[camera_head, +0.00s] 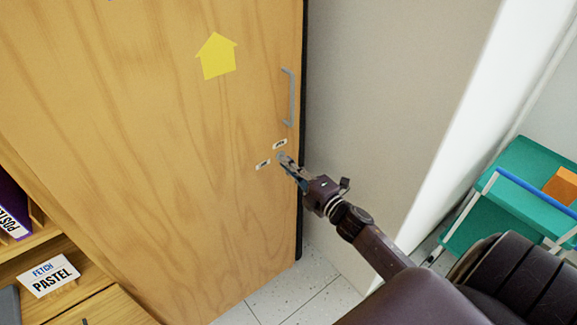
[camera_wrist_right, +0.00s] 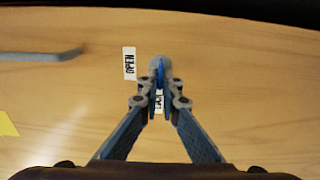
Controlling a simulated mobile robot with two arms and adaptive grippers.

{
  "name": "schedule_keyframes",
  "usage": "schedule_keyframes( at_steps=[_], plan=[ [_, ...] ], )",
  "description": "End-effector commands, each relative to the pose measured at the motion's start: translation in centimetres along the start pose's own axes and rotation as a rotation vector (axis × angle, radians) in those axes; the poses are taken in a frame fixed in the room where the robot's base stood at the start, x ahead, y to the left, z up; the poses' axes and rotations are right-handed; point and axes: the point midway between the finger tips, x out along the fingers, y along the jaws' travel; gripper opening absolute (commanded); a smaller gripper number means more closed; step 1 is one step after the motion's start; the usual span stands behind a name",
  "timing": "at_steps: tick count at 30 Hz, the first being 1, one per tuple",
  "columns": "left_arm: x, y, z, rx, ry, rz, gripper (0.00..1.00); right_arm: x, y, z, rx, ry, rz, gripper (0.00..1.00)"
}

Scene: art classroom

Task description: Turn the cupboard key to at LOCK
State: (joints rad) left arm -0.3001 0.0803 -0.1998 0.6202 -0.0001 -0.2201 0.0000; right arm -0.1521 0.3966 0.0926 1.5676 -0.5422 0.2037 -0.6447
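The tall wooden cupboard door (camera_head: 150,150) fills the left and middle of the head view. Two small white labels sit by the lock: the upper one (camera_head: 280,144) and the left one (camera_head: 263,165). In the right wrist view one label reads OPEN (camera_wrist_right: 129,63); the LOCK label (camera_wrist_right: 159,101) is partly hidden behind the fingers. My right gripper (camera_head: 285,161) is at the lock. In the right wrist view its fingers (camera_wrist_right: 159,82) are closed in on the small grey-blue key (camera_wrist_right: 158,62), mostly covered by the fingertips. My left gripper is not in view.
A grey bar handle (camera_head: 291,97) stands out above the lock, near the door's right edge. A yellow paper arrow (camera_head: 217,56) is on the door.

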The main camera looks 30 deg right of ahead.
Motion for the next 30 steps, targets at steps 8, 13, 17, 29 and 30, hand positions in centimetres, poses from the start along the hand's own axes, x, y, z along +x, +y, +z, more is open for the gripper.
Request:
schedule_keyframes(
  at_steps=[8, 13, 17, 29, 30],
  plan=[
    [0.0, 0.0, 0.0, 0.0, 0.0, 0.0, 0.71, 0.0, -0.1, -0.1, -0.003, 0.001, -0.001, 0.0],
    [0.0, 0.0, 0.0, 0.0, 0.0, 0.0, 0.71, 0.0, -0.1, -0.1, -0.002, 0.001, -0.001, 0.22],
    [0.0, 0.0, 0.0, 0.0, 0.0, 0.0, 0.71, 0.0, -0.1, 0.0, -0.001, 0.001, -0.001, 0.22],
    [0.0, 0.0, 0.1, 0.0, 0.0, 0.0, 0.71, -3.0, -0.2, -0.1, 0.0, 0.0, -0.005, 0.22],
    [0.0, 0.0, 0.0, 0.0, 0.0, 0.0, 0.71, -3.8, -0.2, -0.1, 0.0, 0.0, -0.005, 0.22]
  ],
)
